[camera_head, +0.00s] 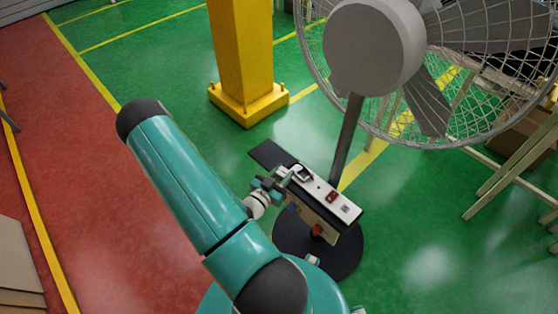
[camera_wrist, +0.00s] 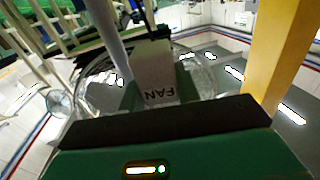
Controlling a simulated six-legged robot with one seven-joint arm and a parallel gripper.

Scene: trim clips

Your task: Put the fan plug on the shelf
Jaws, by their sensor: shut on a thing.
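My gripper (camera_head: 287,179) is at the near left end of a white-topped panel, at the fan's pole. It is shut on a small pale piece with a dark top, which I take for the fan plug (camera_head: 301,173). In the wrist view a pale block marked FAN (camera_wrist: 155,72), upside down, sits between my fingers (camera_wrist: 158,95). Whether the plug touches the panel cannot be told. The white-topped panel (camera_head: 318,187) carries a red part and a small dark part. A flat black plate (camera_head: 270,153) sticks out behind its left end; which piece is the shelf is unclear.
A large caged fan (camera_head: 375,45) stands over the panel on a dark pole (camera_head: 347,140) with a round black base (camera_head: 340,255). A yellow column (camera_head: 242,60) stands behind. Wooden trestle legs (camera_head: 510,165) are at right. Green floor is open around the column and a red lane is at left.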

